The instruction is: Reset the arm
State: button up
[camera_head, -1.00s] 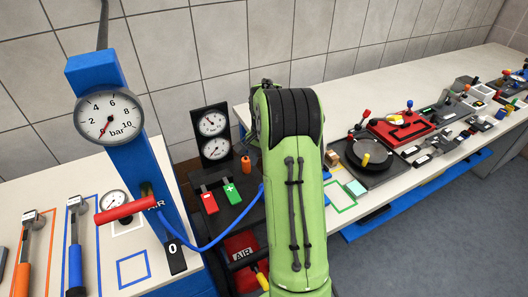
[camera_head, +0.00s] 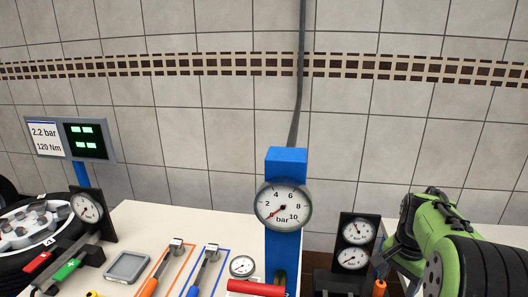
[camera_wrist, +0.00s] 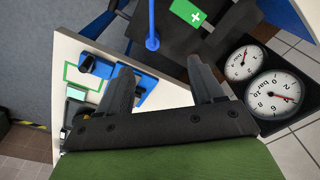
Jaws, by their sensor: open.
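My green arm (camera_head: 443,237) shows at the right of the head view, folded in front of the wall. My gripper (camera_wrist: 160,90) shows in the wrist view with its two dark fingers spread apart and nothing between them. Beyond the fingers lie the white bench top and a blue object (camera_wrist: 118,76). My gripper's fingers cannot be made out in the head view.
A blue post with a round bar gauge (camera_head: 283,204) stands mid-picture. Orange and blue tools (camera_head: 207,263) lie to its left. A black twin-gauge panel (camera_head: 355,244) stands near my arm, also seen in the wrist view (camera_wrist: 272,92). A screen (camera_head: 71,140) reads 2.2 bar, 120 Nm.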

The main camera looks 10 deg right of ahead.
jog(key=s+a+r+n+t, duration=0.1)
jog(key=s+a+r+n, duration=0.25)
jog(key=a, duration=0.35)
jog(key=s+a+r+n+t, duration=0.25)
jog(key=s+a+r, duration=0.25)
jog(key=a, duration=0.3)
jog(key=s+a+f+n+t, duration=0.1)
jog(key=s+a+n, duration=0.5)
jog(key=s, duration=0.5)
jog(key=shift+a+f+n, duration=0.15)
jog(key=shift+f+n, duration=0.25)
jog(key=shift+n, duration=0.1)
jog(key=shift+s+t, duration=0.1)
jog(key=shift+t, duration=0.15)
